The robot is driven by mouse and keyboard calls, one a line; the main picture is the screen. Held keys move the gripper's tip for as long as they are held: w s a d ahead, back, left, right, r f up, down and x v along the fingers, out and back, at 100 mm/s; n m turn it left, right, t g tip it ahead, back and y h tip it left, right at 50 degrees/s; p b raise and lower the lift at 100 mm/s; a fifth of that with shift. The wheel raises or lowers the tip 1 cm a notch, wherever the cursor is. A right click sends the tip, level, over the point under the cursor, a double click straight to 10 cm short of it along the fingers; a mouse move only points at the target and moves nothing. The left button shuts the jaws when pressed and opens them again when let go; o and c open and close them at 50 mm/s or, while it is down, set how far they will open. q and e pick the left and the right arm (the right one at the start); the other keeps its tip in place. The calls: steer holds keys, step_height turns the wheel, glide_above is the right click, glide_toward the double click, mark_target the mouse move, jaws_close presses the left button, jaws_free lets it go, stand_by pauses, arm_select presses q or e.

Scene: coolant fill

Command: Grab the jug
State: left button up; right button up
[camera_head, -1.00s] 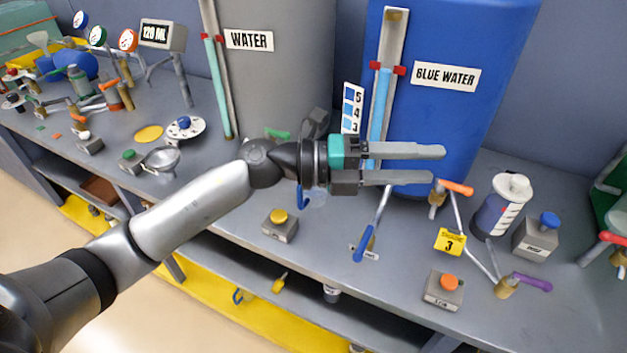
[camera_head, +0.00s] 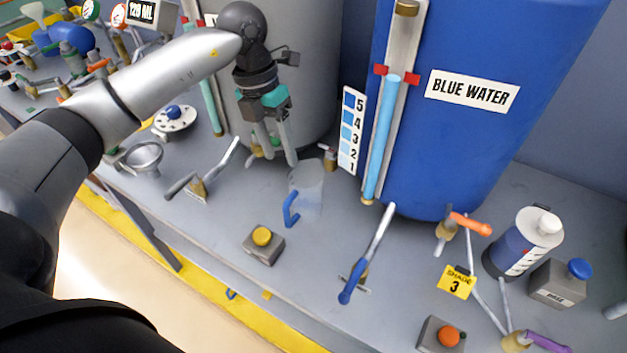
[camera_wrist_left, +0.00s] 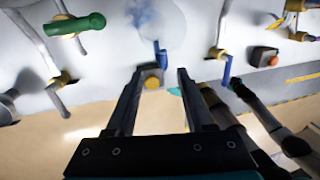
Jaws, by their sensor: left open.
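The jug (camera_head: 309,184) is clear and upright with a blue handle (camera_head: 291,210). It stands on the grey bench in front of the gap between the two tanks. In the left wrist view the blue handle (camera_wrist_left: 160,54) shows beyond the fingertips, with the jug's pale body faint at the top. My left gripper (camera_head: 281,161) is open and empty, pointing down, just left of and behind the jug in the head view. It also shows in the left wrist view (camera_wrist_left: 161,72) with its fingers apart. My right gripper is not in view.
A yellow button box (camera_head: 263,244) sits in front of the jug. A lever valve (camera_head: 198,187) is to its left and a blue-handled lever (camera_head: 366,262) to its right. The blue water tank (camera_head: 460,140) and grey tank (camera_head: 315,70) stand behind.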

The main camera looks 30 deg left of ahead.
arm_select(q)
glide_above(291, 192)
steer(key=s, duration=0.2)
step_height(291, 192, down, 5)
steer(key=f, duration=0.4)
steer(key=shift+w+d+b, duration=0.25)
steer(key=shift+w+b, duration=0.05)
steer(key=shift+f, duration=0.25)
steer(key=shift+s+d+f, duration=0.1)
steer(key=shift+d+f, duration=0.1)
steer(key=shift+f, duration=0.15)
steer(key=f, duration=0.2)
steer(key=d+f, duration=0.1)
steer(key=f, duration=0.1)
steer(key=shift+s+f, duration=0.1)
steer(key=shift+s, duration=0.05)
jaws_close()
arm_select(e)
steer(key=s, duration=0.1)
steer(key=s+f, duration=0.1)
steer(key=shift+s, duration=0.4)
